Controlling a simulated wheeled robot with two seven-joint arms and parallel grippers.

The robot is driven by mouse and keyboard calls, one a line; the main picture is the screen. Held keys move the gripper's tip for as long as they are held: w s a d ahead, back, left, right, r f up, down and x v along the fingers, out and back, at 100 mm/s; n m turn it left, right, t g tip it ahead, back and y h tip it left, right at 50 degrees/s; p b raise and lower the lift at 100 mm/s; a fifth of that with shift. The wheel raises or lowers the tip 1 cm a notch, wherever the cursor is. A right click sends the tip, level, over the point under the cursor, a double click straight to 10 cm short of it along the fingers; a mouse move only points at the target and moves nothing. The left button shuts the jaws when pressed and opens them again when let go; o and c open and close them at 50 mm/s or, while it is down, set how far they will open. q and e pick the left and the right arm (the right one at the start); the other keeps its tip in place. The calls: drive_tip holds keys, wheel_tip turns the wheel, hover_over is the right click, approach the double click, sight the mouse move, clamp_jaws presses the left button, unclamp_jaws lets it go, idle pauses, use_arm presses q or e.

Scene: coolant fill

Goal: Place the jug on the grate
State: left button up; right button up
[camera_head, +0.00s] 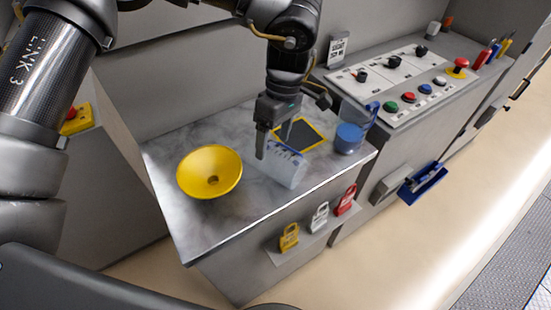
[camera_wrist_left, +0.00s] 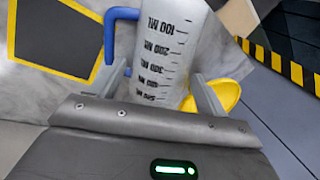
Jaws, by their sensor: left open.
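The jug (camera_head: 287,170) is a whitish measuring jug with dark markings, on the marble counter right of the yellow funnel. The left wrist view shows the jug (camera_wrist_left: 165,45) close up, with its blue handle (camera_wrist_left: 112,38) and millilitre scale. My left gripper (camera_head: 274,147) is open, with its fingers on either side of the jug. Whether a finger touches it, I cannot tell. The grate (camera_head: 304,132) is a dark panel with a yellow border, lying just behind the jug and partly hidden by my gripper. My right gripper is not in view.
The yellow funnel (camera_head: 201,166) stands on the counter (camera_head: 205,220) to the left. Padlocks (camera_head: 319,216) hang along the counter's front.

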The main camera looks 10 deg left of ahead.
sight(272, 157)
use_arm(q)
drive_tip(key=shift+s+f, duration=0.15)
drive_tip(key=shift+s, duration=0.05)
drive_tip(key=x, duration=0.2)
drive_tip(key=p+x, duration=0.1)
drive_tip(key=x, duration=0.1)
drive_tip(key=shift+d+f, duration=0.2)
drive_tip(key=shift+f, duration=0.2)
drive_tip(key=shift+s, duration=0.1)
drive_tip(key=c, duration=0.8)
drive_tip(key=shift+o, duration=0.2)
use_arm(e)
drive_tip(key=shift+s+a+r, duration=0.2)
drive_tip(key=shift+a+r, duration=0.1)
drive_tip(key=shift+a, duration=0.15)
